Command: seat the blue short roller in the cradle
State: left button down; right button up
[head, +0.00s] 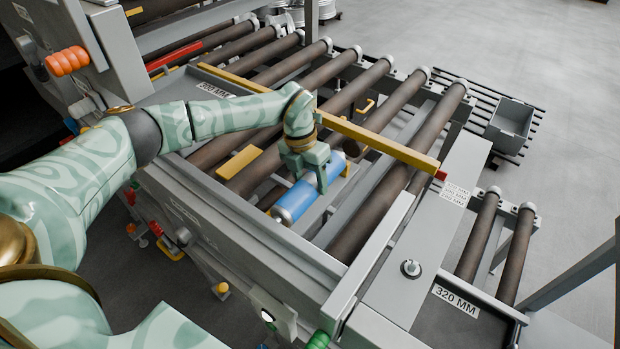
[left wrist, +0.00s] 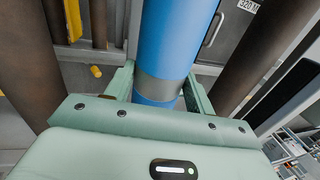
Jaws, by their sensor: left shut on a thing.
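The blue short roller (head: 296,201) lies slantwise over the gap between brown rollers in the conveyor frame. My left gripper (head: 318,174) reaches down from above and is shut around it. In the left wrist view the blue roller (left wrist: 180,40) passes between the fingers of my left gripper (left wrist: 160,92), which sit at its grey band. Small yellow pieces (head: 346,168) show by the roller's far end; I cannot tell whether they belong to the cradle. The roller and gripper hide what lies beneath, so contact with the cradle cannot be told. My right gripper is not in view.
A yellow bar (head: 375,142) crosses above the brown rollers (head: 435,120) just behind my gripper. A yellow block (head: 239,162) lies to the left. The grey front rail (head: 235,225) borders the near side. A grey bin (head: 510,122) stands at the right.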

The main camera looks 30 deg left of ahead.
pick_arm(q)
jog(key=shift+b+x, duration=0.45)
jog(key=shift+x, duration=0.45)
dwell(0.3)
jog(key=shift+c, duration=2.3)
grip_release()
jog(key=shift+a, duration=0.15)
jog(key=shift+f, duration=0.1)
jog(key=shift+d+p+v, duration=0.25)
jog(key=shift+p+v, duration=0.8)
jog(key=shift+v, duration=0.25)
jog(key=shift+d+p+v, duration=0.3)
jog(key=shift+p+v, duration=0.7)
jog(key=shift+v, duration=0.35)
jog(key=shift+d+p+v, duration=0.25)
jog(key=shift+p+v, duration=0.8)
jog(key=shift+v, duration=0.25)
jog(key=shift+s, duration=0.1)
